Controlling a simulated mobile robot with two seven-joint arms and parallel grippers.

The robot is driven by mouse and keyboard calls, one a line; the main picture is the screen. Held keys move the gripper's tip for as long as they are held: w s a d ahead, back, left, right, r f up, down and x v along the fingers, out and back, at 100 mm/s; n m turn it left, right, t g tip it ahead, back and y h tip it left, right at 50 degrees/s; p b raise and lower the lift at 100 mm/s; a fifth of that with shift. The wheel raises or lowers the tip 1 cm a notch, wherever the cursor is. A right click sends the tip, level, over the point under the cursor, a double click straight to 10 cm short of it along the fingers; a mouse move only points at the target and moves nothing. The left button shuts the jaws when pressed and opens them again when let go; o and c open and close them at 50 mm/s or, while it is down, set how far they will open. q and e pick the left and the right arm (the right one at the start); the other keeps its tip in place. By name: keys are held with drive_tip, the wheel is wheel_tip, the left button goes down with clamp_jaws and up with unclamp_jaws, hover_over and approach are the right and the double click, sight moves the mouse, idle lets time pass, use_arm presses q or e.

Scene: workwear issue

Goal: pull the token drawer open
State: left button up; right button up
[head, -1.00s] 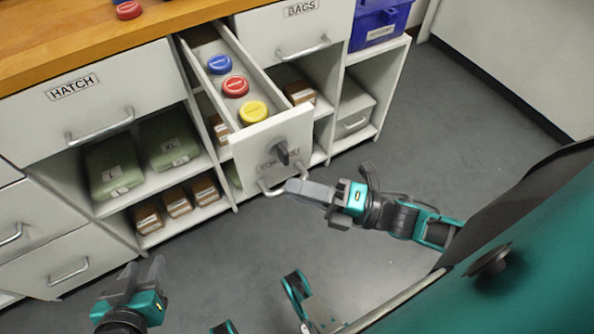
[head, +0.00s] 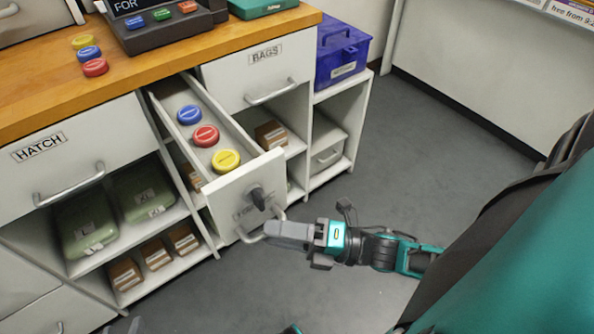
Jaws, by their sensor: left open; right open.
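The token drawer (head: 215,192) stands pulled out from the cabinet, between the HATCH drawer and the BAGS drawer. Inside it lie a blue token (head: 189,115), a red token (head: 206,136) and a yellow token (head: 226,160). A dark knob or key (head: 258,197) sits on its front, over a partly hidden label. My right gripper (head: 272,234) is at the drawer's bar handle (head: 250,238), its fingers overlapping the handle's right part. It is open; whether it touches the handle I cannot tell. Of my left gripper (head: 125,326) only the fingertips show at the bottom edge.
The HATCH drawer (head: 75,150) and BAGS drawer (head: 262,75) are shut. Several tokens and a dark tray (head: 165,32) are on the wooden counter (head: 40,95). A blue box (head: 340,60) stands on the right shelf. The grey floor (head: 430,150) right of the cabinet is clear.

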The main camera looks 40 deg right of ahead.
drive_tip(key=shift+s+d, duration=0.1)
drive_tip(key=v, duration=1.2)
drive_tip(key=shift+s+d, duration=0.2)
drive_tip(key=shift+d, duration=0.1)
drive_tip(key=shift+f, duration=0.1)
